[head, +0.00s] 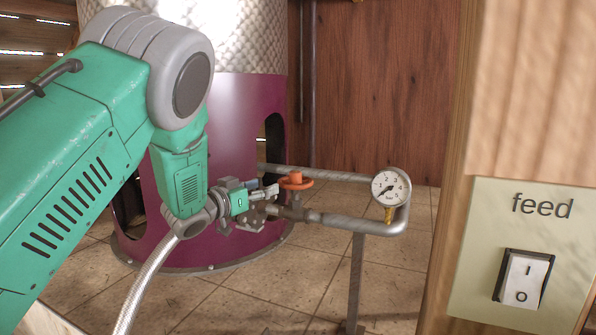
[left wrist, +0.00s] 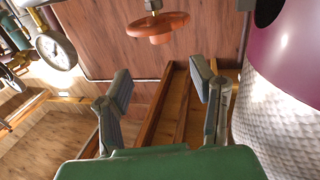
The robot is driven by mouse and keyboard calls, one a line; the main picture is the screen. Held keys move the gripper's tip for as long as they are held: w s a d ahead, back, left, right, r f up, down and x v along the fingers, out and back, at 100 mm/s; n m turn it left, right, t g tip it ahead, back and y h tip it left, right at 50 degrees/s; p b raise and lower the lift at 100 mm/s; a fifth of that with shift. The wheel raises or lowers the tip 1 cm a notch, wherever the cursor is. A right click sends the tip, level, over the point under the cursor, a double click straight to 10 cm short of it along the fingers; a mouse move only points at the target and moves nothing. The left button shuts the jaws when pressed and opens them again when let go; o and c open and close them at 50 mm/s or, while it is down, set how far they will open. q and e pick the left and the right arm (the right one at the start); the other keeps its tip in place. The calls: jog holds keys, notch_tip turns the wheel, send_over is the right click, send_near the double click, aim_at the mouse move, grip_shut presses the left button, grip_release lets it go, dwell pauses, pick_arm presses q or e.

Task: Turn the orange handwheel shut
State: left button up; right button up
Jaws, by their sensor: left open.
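The orange handwheel (head: 296,181) sits on a valve on the grey pipe, left of the pressure gauge, in the head view. In the left wrist view the handwheel (left wrist: 158,27) is at the top middle, beyond the fingertips. My left gripper (head: 268,200) reaches in from the left and is just left of the handwheel, slightly lower in the picture. In the left wrist view its two fingers (left wrist: 162,85) are spread apart with nothing between them. The gripper appears apart from the wheel. My right gripper is in neither view.
A round gauge (head: 390,187) stands at the pipe's right bend (head: 360,222). The purple still base (head: 245,120) rises behind my arm. A wooden post with a feed switch (head: 523,278) is at the right. Tiled floor (head: 300,275) lies open below the pipe.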

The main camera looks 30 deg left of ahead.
aim_at(291, 175)
pick_arm(q)
jog(key=w+d, duration=0.1)
jog(key=w, duration=0.8)
jog(key=w+d, duration=0.1)
jog(key=w, duration=0.3)
jog(key=shift+w+d+r, duration=0.15)
jog(key=shift+d, duration=0.15)
grip_shut()
